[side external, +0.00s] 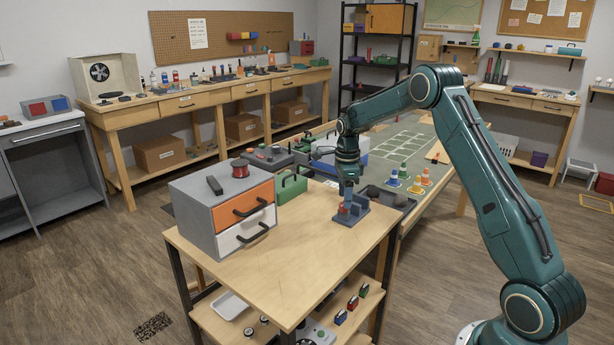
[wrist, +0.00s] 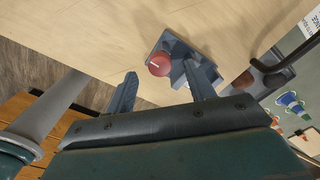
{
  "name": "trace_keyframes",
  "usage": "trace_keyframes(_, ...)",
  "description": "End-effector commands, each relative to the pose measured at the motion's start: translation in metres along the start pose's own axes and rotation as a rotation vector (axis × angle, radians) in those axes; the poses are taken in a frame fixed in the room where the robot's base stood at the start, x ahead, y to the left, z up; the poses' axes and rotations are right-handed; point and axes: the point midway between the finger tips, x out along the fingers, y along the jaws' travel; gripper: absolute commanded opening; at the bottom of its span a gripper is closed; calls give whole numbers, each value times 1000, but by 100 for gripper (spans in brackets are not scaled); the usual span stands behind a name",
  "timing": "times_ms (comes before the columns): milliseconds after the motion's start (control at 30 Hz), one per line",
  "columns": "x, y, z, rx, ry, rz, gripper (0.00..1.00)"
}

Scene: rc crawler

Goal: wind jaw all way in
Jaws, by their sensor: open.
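A small blue-grey vise (side external: 360,209) stands on the wooden worktop near its far right corner. It also shows in the wrist view (wrist: 178,45), with a round red knob (wrist: 159,63) on its near side that bears a white line. The knob (side external: 343,211) is partly hidden in the side view. My gripper (side external: 348,189) points down over the vise. In the wrist view its two fingers (wrist: 160,69) are apart, with the knob showing between their tips. I cannot tell whether a finger touches the knob. The gap at the jaw is not clear.
A green carrier (side external: 291,186) stands behind. A dark tray (side external: 401,209) lies just right of the vise. The front worktop is clear.

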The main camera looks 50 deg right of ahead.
Motion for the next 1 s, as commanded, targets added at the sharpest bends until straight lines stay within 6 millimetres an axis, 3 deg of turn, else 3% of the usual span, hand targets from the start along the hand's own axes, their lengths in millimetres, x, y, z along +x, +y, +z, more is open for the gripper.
trace_keyframes(600,-35,0,0,0,0,-1,54)
trace_keyframes(1000,-40,0,0,0,0,0,54)
